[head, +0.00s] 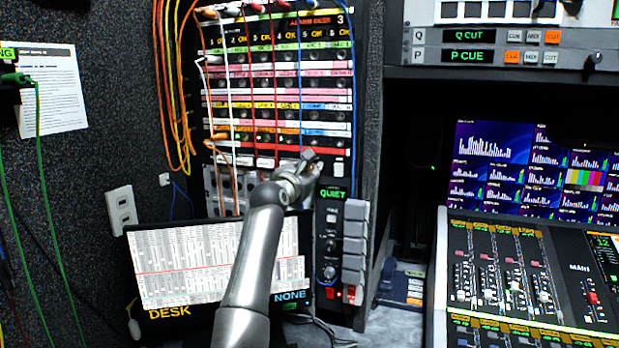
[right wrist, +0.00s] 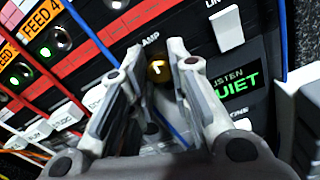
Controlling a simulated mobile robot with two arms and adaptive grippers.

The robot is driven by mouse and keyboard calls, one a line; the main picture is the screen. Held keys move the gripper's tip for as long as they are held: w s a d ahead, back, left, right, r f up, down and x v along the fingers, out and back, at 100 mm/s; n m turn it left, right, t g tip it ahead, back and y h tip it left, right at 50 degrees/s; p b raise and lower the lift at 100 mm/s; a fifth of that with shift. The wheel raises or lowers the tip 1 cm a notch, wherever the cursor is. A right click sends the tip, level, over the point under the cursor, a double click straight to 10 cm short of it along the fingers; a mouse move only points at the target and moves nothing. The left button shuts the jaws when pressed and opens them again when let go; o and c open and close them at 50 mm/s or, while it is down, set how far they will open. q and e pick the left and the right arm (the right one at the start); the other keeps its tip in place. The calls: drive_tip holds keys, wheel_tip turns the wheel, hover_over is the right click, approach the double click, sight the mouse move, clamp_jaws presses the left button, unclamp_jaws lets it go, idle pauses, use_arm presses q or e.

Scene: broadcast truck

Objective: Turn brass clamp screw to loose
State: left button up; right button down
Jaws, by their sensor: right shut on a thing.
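The brass clamp screw (right wrist: 158,71) is a small round gold head on the dark panel in the right wrist view, below lettering that reads "AMP" with its start covered. A pale mark shows on its face. My right gripper (right wrist: 157,62) has its two fingers on either side of the screw head, shut on it. In the head view my right gripper (head: 308,163) reaches the lower right of the patch panel (head: 335,143). The screw is hidden behind the gripper there. My left gripper is not in view.
A small unit with a green "QUIET" display (head: 333,194) and grey switches (head: 354,235) stands just right of the gripper. A "DESK" monitor (head: 180,262) is below. Coloured cables (head: 172,95) hang at the left. A blue cable (right wrist: 92,35) runs close to the fingers.

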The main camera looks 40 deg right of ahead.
sight(313, 131)
drive_tip(key=shift+f, duration=0.3)
drive_tip(key=c, duration=1.3)
unclamp_jaws()
drive_tip(key=shift+r, duration=0.1)
drive_tip(key=shift+r, duration=0.15)
wheel_tip(313, 131, up, 10)
drive_tip(key=shift+f, duration=0.1)
